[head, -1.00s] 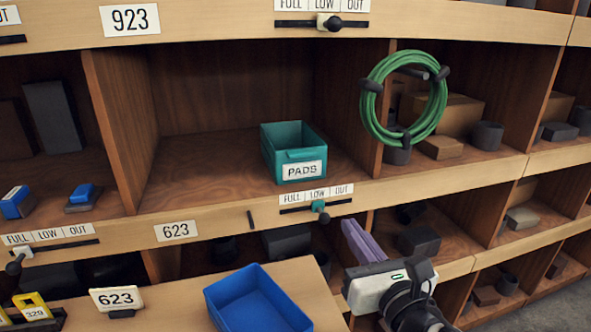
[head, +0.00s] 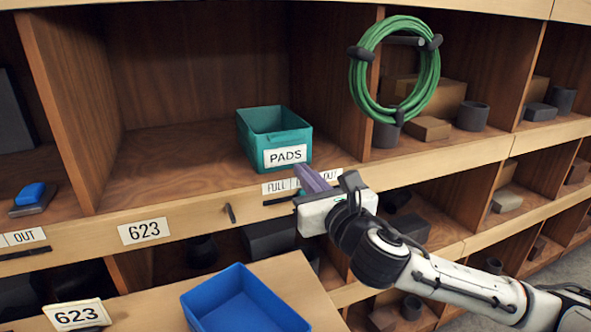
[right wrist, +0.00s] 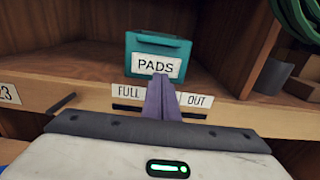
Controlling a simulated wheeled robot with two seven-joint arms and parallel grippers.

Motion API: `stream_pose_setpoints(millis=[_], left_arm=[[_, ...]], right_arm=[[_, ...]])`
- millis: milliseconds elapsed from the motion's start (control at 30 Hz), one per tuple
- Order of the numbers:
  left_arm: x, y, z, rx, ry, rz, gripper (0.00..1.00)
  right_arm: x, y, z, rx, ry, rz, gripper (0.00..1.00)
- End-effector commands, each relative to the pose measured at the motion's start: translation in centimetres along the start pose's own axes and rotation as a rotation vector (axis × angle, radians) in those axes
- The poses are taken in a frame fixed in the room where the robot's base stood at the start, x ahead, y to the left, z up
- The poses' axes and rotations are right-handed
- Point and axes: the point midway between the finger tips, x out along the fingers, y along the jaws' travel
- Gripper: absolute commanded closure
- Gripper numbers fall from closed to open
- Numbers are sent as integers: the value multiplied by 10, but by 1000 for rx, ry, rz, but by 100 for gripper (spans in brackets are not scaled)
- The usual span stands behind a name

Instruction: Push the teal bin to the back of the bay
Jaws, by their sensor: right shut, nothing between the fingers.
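The teal bin (head: 272,138), labelled PADS, stands upright near the front edge of the wooden bay (head: 180,140), on its right side. Bare shelf floor shows behind and left of it. It also shows in the right wrist view (right wrist: 158,50). My right gripper (head: 308,172) is shut and empty, its purple fingers pointing up at the bin's front from just below the label. In the right wrist view the fingertips (right wrist: 160,80) overlap the lower edge of the PADS label; I cannot tell whether they touch. My left gripper is not in view.
A coil of green cable (head: 397,70) hangs on the divider right of the bay. A FULL/LOW/OUT slider strip lies behind my gripper on the shelf edge. A blue tray (head: 245,302) sits on a wooden surface below. A 623 tag (head: 145,230) marks the shelf edge.

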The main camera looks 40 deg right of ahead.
Motion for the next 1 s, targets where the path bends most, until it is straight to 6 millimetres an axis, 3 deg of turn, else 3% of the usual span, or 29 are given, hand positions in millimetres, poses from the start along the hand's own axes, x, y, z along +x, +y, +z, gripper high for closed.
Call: stream_pose_setpoints(millis=[100, 300, 733, 900, 1000], left_arm=[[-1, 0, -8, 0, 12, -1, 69], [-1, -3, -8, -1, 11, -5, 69], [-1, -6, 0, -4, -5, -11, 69], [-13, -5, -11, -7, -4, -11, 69], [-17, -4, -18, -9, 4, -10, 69]], right_arm=[[23, 0, 2, 3, 0, -1, 100], [44, 0, 0, 1, 1, 0, 100], [50, 1, 0, 0, 2, 2, 100], [65, 0, 5, 0, 2, -1, 100], [74, -22, 1, -7, 6, -31, 100]])
